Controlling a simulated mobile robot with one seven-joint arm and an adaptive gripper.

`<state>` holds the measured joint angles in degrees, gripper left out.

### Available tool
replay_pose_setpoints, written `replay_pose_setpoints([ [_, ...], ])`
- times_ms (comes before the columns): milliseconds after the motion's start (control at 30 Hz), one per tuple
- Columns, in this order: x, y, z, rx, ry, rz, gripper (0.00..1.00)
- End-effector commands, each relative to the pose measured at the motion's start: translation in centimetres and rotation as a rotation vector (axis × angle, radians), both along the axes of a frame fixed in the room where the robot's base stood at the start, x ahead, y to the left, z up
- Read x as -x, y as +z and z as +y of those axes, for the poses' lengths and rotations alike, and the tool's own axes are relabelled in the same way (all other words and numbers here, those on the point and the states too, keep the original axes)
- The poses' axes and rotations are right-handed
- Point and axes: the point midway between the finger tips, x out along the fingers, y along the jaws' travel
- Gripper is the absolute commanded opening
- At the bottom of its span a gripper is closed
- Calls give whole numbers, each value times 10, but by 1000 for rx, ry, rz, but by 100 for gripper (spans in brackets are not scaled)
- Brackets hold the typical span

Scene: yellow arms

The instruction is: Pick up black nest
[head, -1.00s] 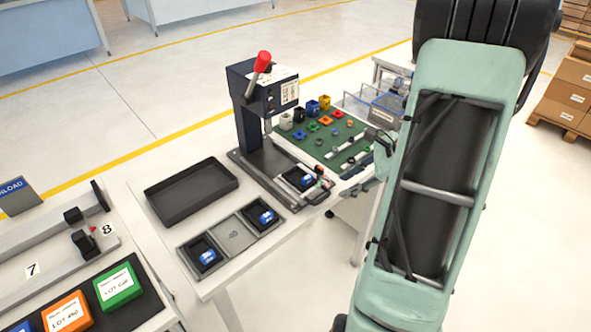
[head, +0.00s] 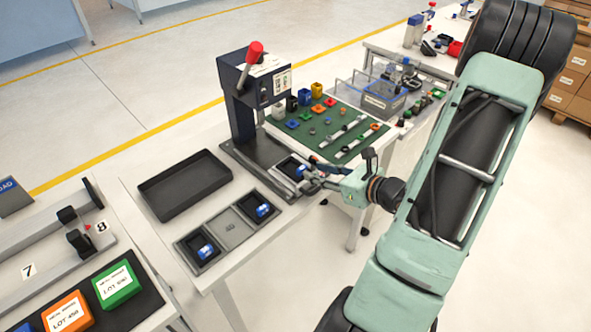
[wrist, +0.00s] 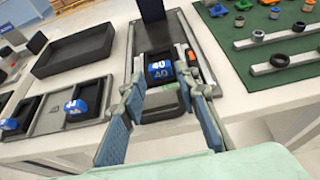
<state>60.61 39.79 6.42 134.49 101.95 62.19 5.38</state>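The black nest (wrist: 158,100) sits on the dark press base, with a blue part marked 40 (wrist: 160,71) in it. In the head view the nest (head: 284,162) is at the foot of the press, its near side partly hidden by my gripper (head: 311,177). In the wrist view my gripper (wrist: 163,84) is open. Its two blue-padded fingers lie to the left and right of the nest's near end, with nothing clearly clamped between them. I cannot tell whether either finger touches the nest.
The press (head: 250,100) with its red-knobbed lever rises behind the nest. An empty black tray (head: 185,184) and a grey holder with two blue parts (head: 231,229) are to the left. A green mat (head: 325,128) with small parts lies to the right.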

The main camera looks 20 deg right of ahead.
Motion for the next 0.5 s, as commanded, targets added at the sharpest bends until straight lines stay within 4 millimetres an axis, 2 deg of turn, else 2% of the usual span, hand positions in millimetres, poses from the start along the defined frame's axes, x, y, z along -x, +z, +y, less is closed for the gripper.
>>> replay_pose_setpoints([
  [300,-34,-15,15,0,3,0,29],
  [500,-45,-21,18,2,2,0,29],
])
